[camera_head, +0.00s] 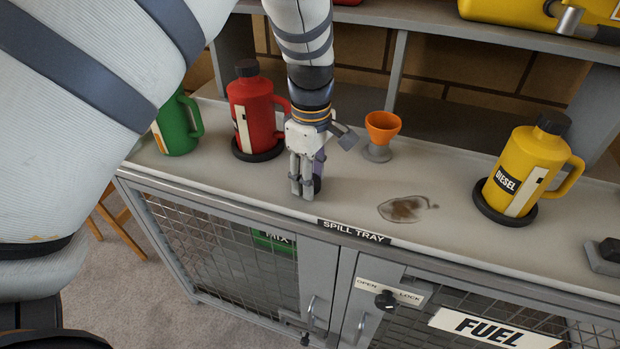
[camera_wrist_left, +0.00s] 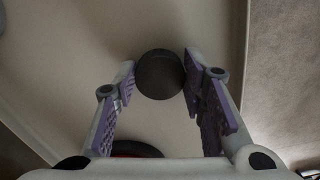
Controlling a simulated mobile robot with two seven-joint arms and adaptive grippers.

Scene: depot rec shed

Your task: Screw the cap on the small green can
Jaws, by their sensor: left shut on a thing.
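A green can (camera_head: 178,127) with a side handle stands at the left of the grey counter, beside the red can. My own arm hides part of it and its top, so I cannot tell whether it is capped. My left gripper (camera_head: 305,187) points down at the counter's front middle, to the right of the green and red cans. Its fingers are shut on a round dark cap (camera_head: 317,184). The cap also shows between the fingertips in the left wrist view (camera_wrist_left: 160,75). I cannot tell whether the cap touches the counter. My right gripper is not in view.
A capped red can (camera_head: 252,112) and a capped yellow DIESEL can (camera_head: 530,165) stand on dark round bases. An orange funnel (camera_head: 382,128) stands behind a brown spill (camera_head: 407,208). Below, a mesh-door cabinet (camera_head: 320,275) holds a green MIX item (camera_head: 273,241).

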